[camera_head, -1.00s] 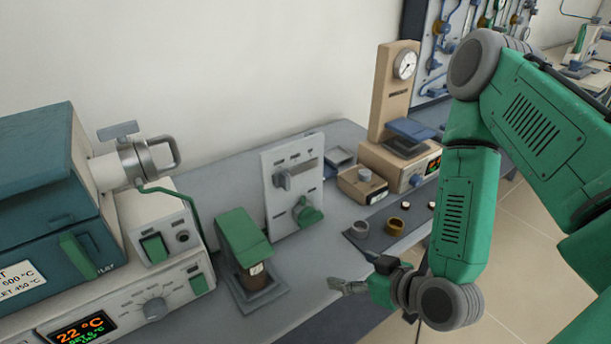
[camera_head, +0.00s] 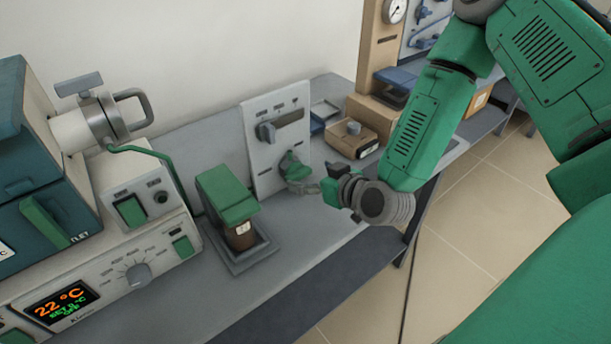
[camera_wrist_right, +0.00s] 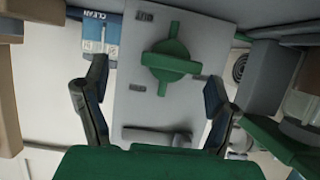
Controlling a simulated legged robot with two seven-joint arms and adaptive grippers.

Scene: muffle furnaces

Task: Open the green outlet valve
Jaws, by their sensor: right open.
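The green valve knob (camera_head: 292,166) sits low on the front of an upright grey panel (camera_head: 262,168). In the right wrist view the knob (camera_wrist_right: 170,60) is a round green disc with a raised bar across it. My left gripper is not in view.
A brown jar under a green cover (camera_head: 228,195) stands on a small tray left of the panel. The furnace (camera_head: 40,180) is farther left. A beige box (camera_head: 351,138) is to the right.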

